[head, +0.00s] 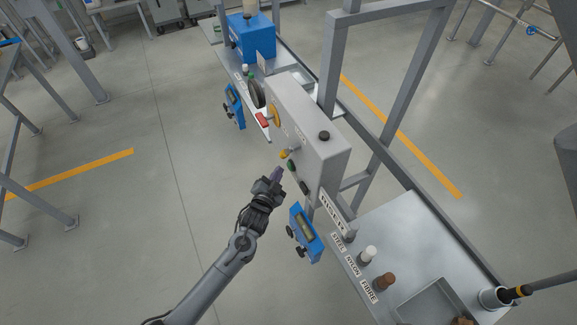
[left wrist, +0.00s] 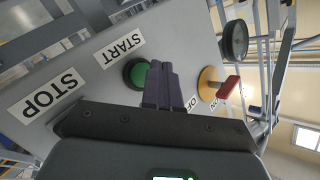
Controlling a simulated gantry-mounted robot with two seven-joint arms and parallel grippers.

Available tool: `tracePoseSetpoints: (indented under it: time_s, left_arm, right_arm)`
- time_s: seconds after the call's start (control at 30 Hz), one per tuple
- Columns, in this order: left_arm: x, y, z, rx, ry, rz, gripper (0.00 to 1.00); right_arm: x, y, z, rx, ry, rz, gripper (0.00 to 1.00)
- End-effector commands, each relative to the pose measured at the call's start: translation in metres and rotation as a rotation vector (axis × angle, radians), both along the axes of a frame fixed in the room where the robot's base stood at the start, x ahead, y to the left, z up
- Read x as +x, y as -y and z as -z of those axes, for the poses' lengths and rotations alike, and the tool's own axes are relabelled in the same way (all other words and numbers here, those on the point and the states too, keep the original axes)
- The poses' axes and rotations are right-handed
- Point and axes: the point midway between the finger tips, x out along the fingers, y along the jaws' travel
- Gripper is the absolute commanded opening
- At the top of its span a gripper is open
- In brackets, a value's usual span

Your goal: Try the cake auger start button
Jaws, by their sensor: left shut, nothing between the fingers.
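The grey control box (head: 318,150) stands on the bench frame. Its green button (head: 291,166) is on the face toward my left arm. In the left wrist view the green button (left wrist: 136,72) sits beside the START label (left wrist: 121,50). The STOP label (left wrist: 50,95) is further left; no button beside it shows past my gripper. My left gripper (head: 279,172) is shut and empty, in front of the box face. In the wrist view its purple fingertips (left wrist: 159,68) overlap the right edge of the green button; I cannot tell whether they touch. My right gripper is not in view.
A blue unit (head: 305,232) hangs at the bench edge.

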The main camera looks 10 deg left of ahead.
Motion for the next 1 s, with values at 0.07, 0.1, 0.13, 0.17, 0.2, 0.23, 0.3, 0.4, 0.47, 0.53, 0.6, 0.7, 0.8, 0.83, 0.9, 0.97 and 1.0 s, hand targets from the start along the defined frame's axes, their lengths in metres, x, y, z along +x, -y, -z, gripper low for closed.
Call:
tracePoseSetpoints:
  time_s: [0.07, 0.1, 0.13, 0.17, 0.2, 0.23, 0.3, 0.4, 0.47, 0.53, 0.6, 0.7, 0.8, 0.83, 0.9, 0.97, 1.0]
  left_arm:
    - [-0.003, -0.004, -0.002, 0.001, -0.001, 0.000, 0.00]
    - [-0.005, -0.006, -0.002, 0.001, -0.001, 0.000, 0.00]
    - [-0.006, -0.008, -0.002, 0.001, -0.001, 0.000, 0.00]
    - [-0.008, -0.010, -0.002, 0.001, -0.001, 0.000, 0.00]
    - [-0.010, -0.013, -0.003, 0.001, -0.002, -0.001, 0.00]
    - [-0.012, -0.015, -0.003, 0.001, -0.001, 0.000, 0.00]
    - [-0.017, -0.020, -0.003, 0.001, -0.001, 0.000, 0.00]
    - [-0.023, -0.027, -0.003, 0.002, -0.001, 0.000, 0.00]
    - [-0.026, -0.031, -0.002, 0.002, -0.001, 0.000, 0.00]
    - [-0.029, -0.034, -0.002, 0.001, -0.001, 0.000, 0.00]
    - [-0.031, -0.036, -0.001, 0.000, -0.001, 0.000, 0.00]
    - [-0.031, -0.036, 0.000, -0.001, 0.000, 0.000, 0.00]
    - [-0.031, -0.036, 0.000, 0.000, 0.000, 0.000, 0.00]
    - [-0.031, -0.036, 0.000, 0.000, 0.000, 0.000, 0.00]
    - [-0.031, -0.036, 0.000, 0.000, 0.000, 0.000, 0.00]
    - [-0.031, -0.036, 0.000, 0.000, 0.000, 0.000, 0.00]
    - [-0.031, -0.036, 0.000, 0.000, 0.000, 0.000, 0.00]
  right_arm:
    - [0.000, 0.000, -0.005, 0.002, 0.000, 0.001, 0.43]
    - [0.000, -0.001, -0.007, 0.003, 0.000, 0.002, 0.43]
    - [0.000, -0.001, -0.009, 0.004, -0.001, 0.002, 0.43]
    - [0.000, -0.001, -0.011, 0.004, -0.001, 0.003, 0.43]
    - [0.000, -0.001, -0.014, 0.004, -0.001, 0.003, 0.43]
    - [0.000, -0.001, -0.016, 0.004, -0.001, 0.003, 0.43]
    - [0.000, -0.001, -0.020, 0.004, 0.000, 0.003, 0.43]
    - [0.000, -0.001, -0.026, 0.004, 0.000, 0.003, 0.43]
    - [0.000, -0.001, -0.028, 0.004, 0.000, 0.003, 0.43]
    - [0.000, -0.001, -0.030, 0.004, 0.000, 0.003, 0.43]
    - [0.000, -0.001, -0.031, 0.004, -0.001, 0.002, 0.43]
    - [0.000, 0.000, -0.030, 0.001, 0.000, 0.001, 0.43]
    - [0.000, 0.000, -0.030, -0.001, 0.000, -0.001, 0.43]
    - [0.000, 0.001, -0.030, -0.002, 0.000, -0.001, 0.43]
    - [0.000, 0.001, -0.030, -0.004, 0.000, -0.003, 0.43]
    - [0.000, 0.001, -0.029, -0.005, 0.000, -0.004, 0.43]
    - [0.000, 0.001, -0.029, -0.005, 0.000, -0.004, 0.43]
